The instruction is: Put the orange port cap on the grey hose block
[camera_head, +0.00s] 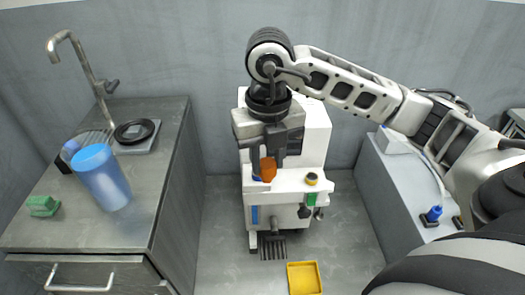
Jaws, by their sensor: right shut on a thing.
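The orange port cap (268,170) is at the fingertips of my right gripper (267,157), low in front of the white machine in the middle. The right gripper points down and is shut on the cap. The cap is over the machine's front ledge; I cannot tell whether it touches anything below. I cannot pick out the grey hose block for certain; it may be hidden behind the gripper and cap. My left gripper is out of view.
The white machine (315,138) carries a black-and-yellow knob (312,179). A yellow tray (304,278) lies on the floor. A sink counter (160,150) at left holds a blue cup (102,178) and green sponge (43,206). A grey bench (385,185) stands at right.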

